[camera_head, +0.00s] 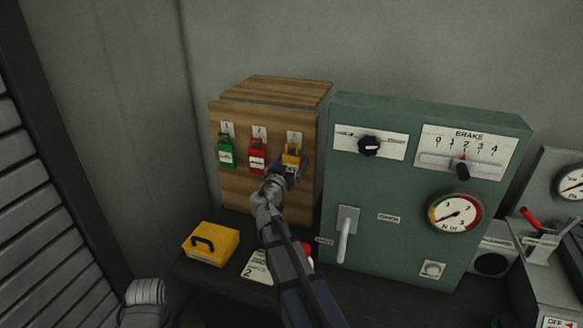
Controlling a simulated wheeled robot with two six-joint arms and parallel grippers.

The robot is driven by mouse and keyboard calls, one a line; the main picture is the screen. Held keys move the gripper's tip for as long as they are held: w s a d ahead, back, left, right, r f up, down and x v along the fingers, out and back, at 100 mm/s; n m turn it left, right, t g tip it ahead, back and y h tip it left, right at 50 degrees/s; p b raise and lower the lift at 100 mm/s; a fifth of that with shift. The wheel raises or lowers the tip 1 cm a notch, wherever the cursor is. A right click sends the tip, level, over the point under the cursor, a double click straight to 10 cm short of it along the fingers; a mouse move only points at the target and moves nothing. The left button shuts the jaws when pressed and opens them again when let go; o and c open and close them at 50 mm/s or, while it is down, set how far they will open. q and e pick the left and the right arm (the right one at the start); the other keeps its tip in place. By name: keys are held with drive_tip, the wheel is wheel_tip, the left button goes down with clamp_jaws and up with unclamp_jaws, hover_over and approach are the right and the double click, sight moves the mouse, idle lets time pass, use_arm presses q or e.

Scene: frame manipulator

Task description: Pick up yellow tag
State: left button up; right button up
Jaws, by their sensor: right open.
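The yellow tag (291,155) hangs at the right of a row of tags on the front of a wooden box. My right gripper (292,172) is at the yellow tag's lower part, with its fingers open around or just in front of it; I cannot tell whether they touch it. The gripper hides part of the tag's lower end. A red tag (257,158) and a green tag (225,153) hang to its left on the same wooden box (235,195).
A green brake panel (400,200) with a lever, knobs and a gauge stands close to the right. A yellow case (211,244) with a black handle sits on the dark desk at lower left. A paper marked 2 (255,268) lies beside my right arm.

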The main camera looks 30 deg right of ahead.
drive_tip(key=shift+d, duration=0.15)
drive_tip(key=shift+c, duration=0.2)
drive_tip(key=c, duration=1.2)
use_arm(q)
drive_tip(key=shift+r, duration=0.1)
use_arm(e)
drive_tip(key=shift+w+r, duration=0.1)
